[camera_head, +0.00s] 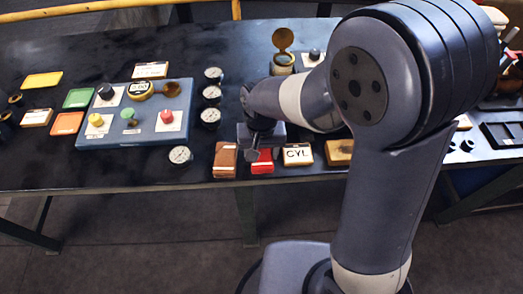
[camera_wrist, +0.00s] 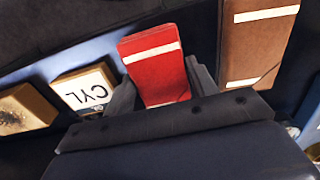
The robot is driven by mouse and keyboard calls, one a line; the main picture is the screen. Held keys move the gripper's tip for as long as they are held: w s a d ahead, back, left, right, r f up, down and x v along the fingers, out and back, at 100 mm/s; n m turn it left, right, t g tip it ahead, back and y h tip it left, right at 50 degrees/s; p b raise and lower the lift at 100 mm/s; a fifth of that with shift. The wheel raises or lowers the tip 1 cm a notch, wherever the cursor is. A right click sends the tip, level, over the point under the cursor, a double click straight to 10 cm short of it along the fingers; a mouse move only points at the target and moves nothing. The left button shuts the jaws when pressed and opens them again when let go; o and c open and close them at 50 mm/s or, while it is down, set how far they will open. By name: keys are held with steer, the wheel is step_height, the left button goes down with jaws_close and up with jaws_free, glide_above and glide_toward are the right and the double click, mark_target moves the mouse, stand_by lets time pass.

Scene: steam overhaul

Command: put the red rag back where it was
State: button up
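The red rag (camera_head: 262,162) is a flat folded piece with a pale stripe, at the table's front edge. In the wrist view the red rag (camera_wrist: 158,72) lies between the two fingers of my gripper (camera_wrist: 160,85). The fingers flank it closely, with almost no gap on either side. In the head view my gripper (camera_head: 259,143) points down over the rag and hides its back part. I cannot tell whether the rag rests on the table or is slightly raised.
A brown folded piece (camera_head: 225,160) lies close on the rag's left, and a CYL block (camera_head: 297,154) close on its right. A wooden block (camera_head: 339,152) lies farther right. Round gauges (camera_head: 180,155) and a blue panel (camera_head: 140,115) stand left. The dark table's (camera_head: 100,178) front strip is clear there.

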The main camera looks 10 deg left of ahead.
steer(key=o, duration=0.4)
steer(key=shift+o, duration=0.2)
step_height(320, 180, up, 12)
steer(key=shift+r+p, duration=0.2)
steer(key=shift+p, duration=0.1)
